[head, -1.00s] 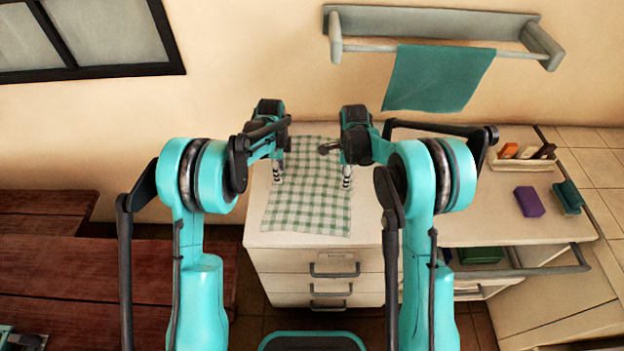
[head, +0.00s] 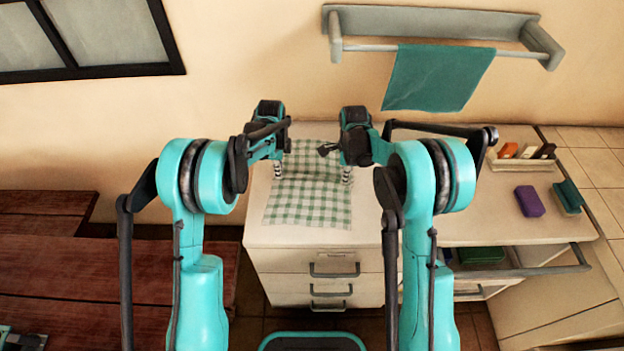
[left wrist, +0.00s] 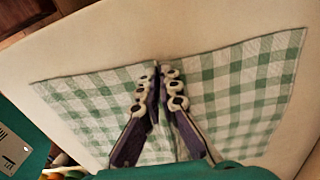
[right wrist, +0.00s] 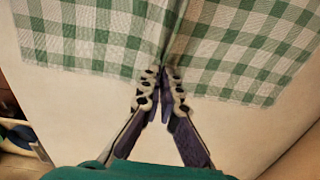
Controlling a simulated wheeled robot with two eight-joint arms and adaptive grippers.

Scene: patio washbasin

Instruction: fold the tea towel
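The green-and-white checked tea towel (head: 308,208) lies on the pale cabinet top. Between my grippers it has a raised crease, and its far part looks paler. My left gripper (head: 277,174) is at the towel's left side, and my right gripper (head: 347,178) is at its right side. In the left wrist view the fingertips (left wrist: 160,82) are together, with the towel (left wrist: 238,95) gathered between them. In the right wrist view the fingertips (right wrist: 163,80) are also together at the towel's edge, and a crease runs from them into the cloth (right wrist: 225,45).
A solid green towel (head: 438,78) hangs on a wall rail behind. To the right are a tray of small bottles (head: 523,163), a purple block (head: 529,201) and a green item (head: 568,196). Bare cabinet top (head: 365,228) shows right of the tea towel.

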